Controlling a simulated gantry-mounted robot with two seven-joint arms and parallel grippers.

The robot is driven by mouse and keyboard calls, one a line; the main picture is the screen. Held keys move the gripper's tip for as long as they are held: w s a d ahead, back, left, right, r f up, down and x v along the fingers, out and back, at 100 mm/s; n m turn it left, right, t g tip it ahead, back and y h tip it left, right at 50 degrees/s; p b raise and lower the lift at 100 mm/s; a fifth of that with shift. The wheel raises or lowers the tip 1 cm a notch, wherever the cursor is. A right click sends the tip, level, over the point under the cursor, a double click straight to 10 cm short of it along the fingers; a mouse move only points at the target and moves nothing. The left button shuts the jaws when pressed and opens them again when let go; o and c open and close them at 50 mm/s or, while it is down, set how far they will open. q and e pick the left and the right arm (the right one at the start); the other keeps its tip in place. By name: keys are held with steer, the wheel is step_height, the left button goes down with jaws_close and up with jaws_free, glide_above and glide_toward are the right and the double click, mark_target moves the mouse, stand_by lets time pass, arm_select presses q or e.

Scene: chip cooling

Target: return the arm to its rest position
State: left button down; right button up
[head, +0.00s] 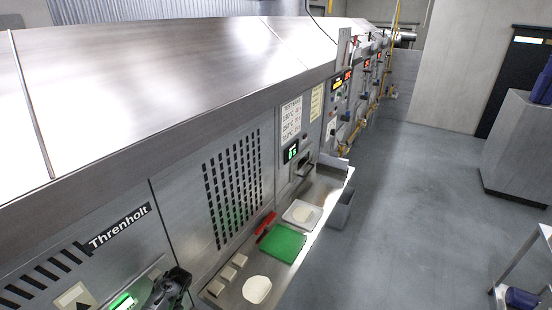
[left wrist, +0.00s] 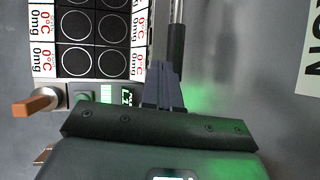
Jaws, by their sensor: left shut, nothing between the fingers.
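My left gripper (head: 172,284) shows as a dark shape at the bottom of the head view, in front of the grey machine panel. In the left wrist view my left gripper (left wrist: 163,84) has its dark fingers together, with nothing held between them. A dark-ended metal rod (left wrist: 176,45) shows just beyond the fingertips; I cannot tell if they touch. My right gripper is in neither view.
The machine's long metal hood (head: 170,80) runs along the left. A shelf holds a green board (head: 283,243), a white round item (head: 257,289) and a white tray (head: 301,214). The wrist view shows a circle-marked panel (left wrist: 92,41) and orange-handled lever (left wrist: 37,106).

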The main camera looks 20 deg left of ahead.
arm_select(q)
steer(key=s+d+f+m+g, duration=0.1)
steer(key=s+d+f, duration=0.25)
steer(key=s, duration=0.35)
steer(key=s+d+f, duration=0.2)
steer(key=s+f, duration=0.3)
steer(key=s, duration=0.2)
steer(key=s+d+f+m+g, duration=0.1)
steer(key=s+d+f, duration=0.25)
steer(key=s, duration=0.25)
steer(key=s+d+t, duration=0.2)
steer(key=s+d, duration=0.3)
steer(key=d, duration=0.1)
steer(key=s+d+r+t+h+p, duration=0.1)
steer(key=s+d+r+t+h, duration=0.15)
steer(key=d+r, duration=0.75)
steer(key=w+d+r+n+t, duration=0.1)
steer(key=w+r+t, duration=0.2)
steer(key=r, duration=0.6)
steer(key=w+d+r+n+t+h, duration=0.1)
steer(key=w+d+r+n+t, duration=0.1)
steer(key=w+r, duration=0.3)
step_height(320, 180, up, 5)
steer(key=shift+d+f+t, duration=0.1)
steer(key=shift+d+t, duration=0.15)
steer(key=shift+t, duration=0.5)
